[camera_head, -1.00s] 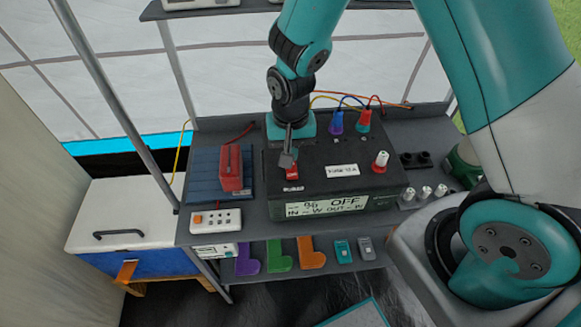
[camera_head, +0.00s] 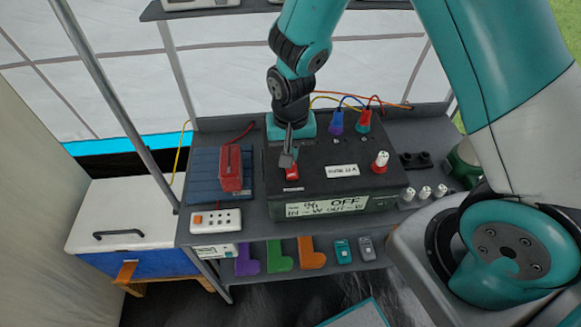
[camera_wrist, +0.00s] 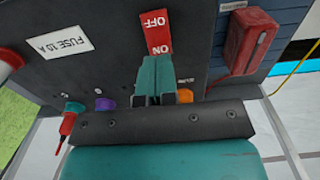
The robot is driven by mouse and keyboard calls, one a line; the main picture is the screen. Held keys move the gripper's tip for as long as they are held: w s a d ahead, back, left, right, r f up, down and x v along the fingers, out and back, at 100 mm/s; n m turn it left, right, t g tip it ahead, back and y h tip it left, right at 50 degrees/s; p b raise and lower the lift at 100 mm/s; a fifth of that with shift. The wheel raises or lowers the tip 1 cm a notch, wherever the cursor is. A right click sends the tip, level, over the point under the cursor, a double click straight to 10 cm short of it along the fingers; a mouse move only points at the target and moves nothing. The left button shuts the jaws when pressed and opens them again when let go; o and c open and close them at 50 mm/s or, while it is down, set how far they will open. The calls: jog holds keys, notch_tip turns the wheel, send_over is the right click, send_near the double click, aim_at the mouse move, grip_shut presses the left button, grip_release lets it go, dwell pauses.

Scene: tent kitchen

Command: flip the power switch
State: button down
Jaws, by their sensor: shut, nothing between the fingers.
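The power switch is a red rocker (camera_head: 291,172) on the top of a black power box (camera_head: 330,190). In the wrist view the red switch (camera_wrist: 157,34) carries the words OFF and ON. The box's front display (camera_head: 327,207) reads OFF. My gripper (camera_head: 287,160) points down with its fingers shut and nothing between them. In the wrist view its fingertips (camera_wrist: 157,62) are right at the ON end of the switch and hide its edge. I cannot tell whether they touch it.
Blue and red plugs with cables (camera_head: 350,121) stand behind my gripper on the box. A red-and-white fuse holder (camera_head: 380,162) stands to the right, beside a fuse label (camera_head: 342,170). A red block (camera_head: 232,168) and a white power strip (camera_head: 216,220) lie to the left.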

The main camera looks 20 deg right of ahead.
jog(key=shift+f+b, duration=0.9)
jog(key=shift+f, duration=0.4)
dwell(0.9)
jog(key=shift+r, duration=0.15)
notch_tip(320, 180, up, 7)
jog(key=p, duration=0.6)
dwell(0.5)
notch_tip(320, 180, up, 8)
jog(key=n+y, duration=0.1)
jog(key=n, duration=0.1)
send_over(287, 176)
jog(key=s+a+r+n+y, duration=0.2)
jog(key=s+r+n, duration=0.6)
jog(key=s+r, duration=0.6)
jog(key=shift+s+a+r+n+y, duration=0.35)
jog(key=shift+s+y, duration=0.25)
jog(key=shift+s, duration=0.4)
